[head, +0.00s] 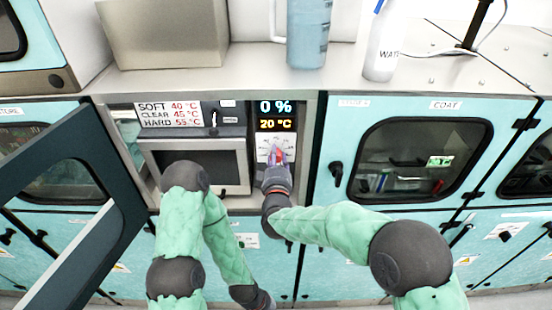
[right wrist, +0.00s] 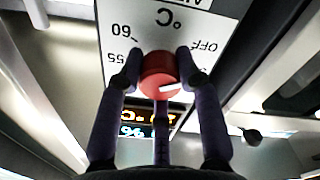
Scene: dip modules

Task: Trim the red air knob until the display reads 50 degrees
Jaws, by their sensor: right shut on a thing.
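The red air knob (right wrist: 158,76) sits on a white dial plate (right wrist: 150,25); both show upside down in the right wrist view, with 60, 55 and OFF legible. A white pointer mark shows on the knob's lower right. My right gripper (right wrist: 160,70) is shut on the knob, a finger on each side. In the head view the knob (head: 279,155) is partly hidden by my right gripper (head: 277,172). The display (head: 275,124) reads 20 °C in yellow, under 0 % in blue. My left gripper (head: 264,302) hangs low at the bottom edge, its fingers too unclear to judge.
A temperature card (head: 168,114) lists SOFT 40, CLEAR 45 and HARD 55 °C. An open dark-framed door (head: 75,215) stands at left. A jug (head: 308,35) and a white bottle (head: 383,45) stand on the counter above. The COAT cabinet (head: 425,155) is at right.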

